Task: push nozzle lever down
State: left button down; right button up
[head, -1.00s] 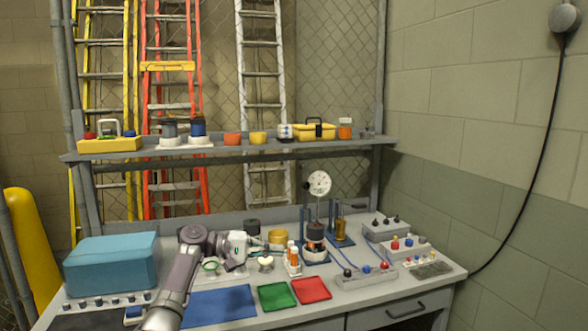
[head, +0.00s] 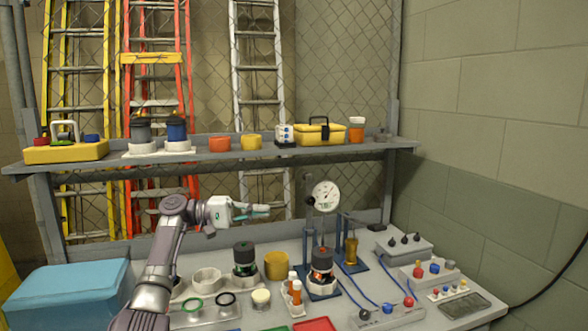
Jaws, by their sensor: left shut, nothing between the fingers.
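A blue press-like stand (head: 309,240) stands at the middle of the workbench, with a round white dial gauge (head: 326,195) at its top. A small black knob (head: 310,201) sits just left of the dial; it may be the nozzle lever's end, but I cannot tell for sure. A dark and orange canister (head: 321,263) stands in the stand's white base. My left gripper (head: 268,210) is shut and empty. It is raised above the bench, left of the knob and apart from it, with its fingers pointing right. My right gripper is not in view.
A second blue stand with a brass cylinder (head: 351,249) is just right of the gauge. A shelf (head: 200,155) with jars and a toolbox crosses behind.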

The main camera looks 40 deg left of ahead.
aim_at(310, 200)
jog(key=i+j, duration=0.25)
jog(key=j, duration=0.2)
jog(key=i+j, duration=0.25)
jog(key=j, duration=0.2)
jog(key=i+j, duration=0.25)
jog(key=j, duration=0.2)
